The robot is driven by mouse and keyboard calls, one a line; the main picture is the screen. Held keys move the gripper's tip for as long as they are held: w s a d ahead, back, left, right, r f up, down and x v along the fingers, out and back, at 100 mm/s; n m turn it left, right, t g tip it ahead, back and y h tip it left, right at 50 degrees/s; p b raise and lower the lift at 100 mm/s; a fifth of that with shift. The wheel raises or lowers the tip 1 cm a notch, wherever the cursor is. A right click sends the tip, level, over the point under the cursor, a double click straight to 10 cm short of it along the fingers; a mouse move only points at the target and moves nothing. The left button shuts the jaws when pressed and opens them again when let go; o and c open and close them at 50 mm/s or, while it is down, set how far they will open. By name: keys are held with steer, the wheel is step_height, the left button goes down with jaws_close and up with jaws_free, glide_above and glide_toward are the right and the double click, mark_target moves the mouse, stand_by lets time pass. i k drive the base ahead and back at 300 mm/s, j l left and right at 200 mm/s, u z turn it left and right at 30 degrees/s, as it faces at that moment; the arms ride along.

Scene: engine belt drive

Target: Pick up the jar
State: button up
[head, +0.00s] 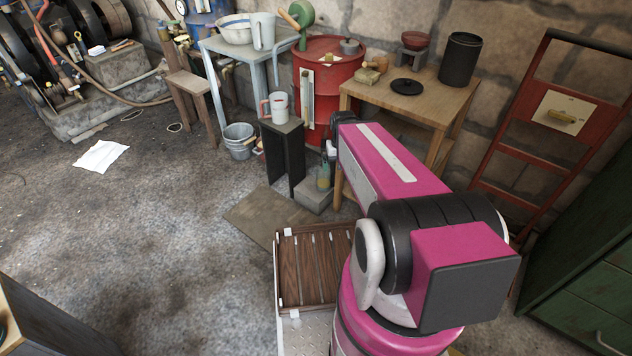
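A small glass jar (323,178), greenish with something yellow in it, stands on a low grey block (313,196) beside the wooden table's front leg. It is small in the picture, so I cannot be sure it is the jar meant. My pink arm reaches away toward the red drum and the table. A small dark and white part at its far end, seemingly my gripper (329,150), shows just above the jar in the picture. Its fingers are mostly hidden behind the arm, and I cannot tell their opening or their distance from the jar.
A black stand (284,160) with a mug (278,107) is left of the block. The wooden table (425,103) holds a black canister (460,60) and a dark lid (407,86). A red drum (345,75) stands behind. The floor at left is mostly clear.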

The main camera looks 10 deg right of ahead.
mark_target(323, 179)
steer(key=k+l+z, duration=0.25)
steer(key=k+l, duration=0.55)
steer(key=l, duration=0.05)
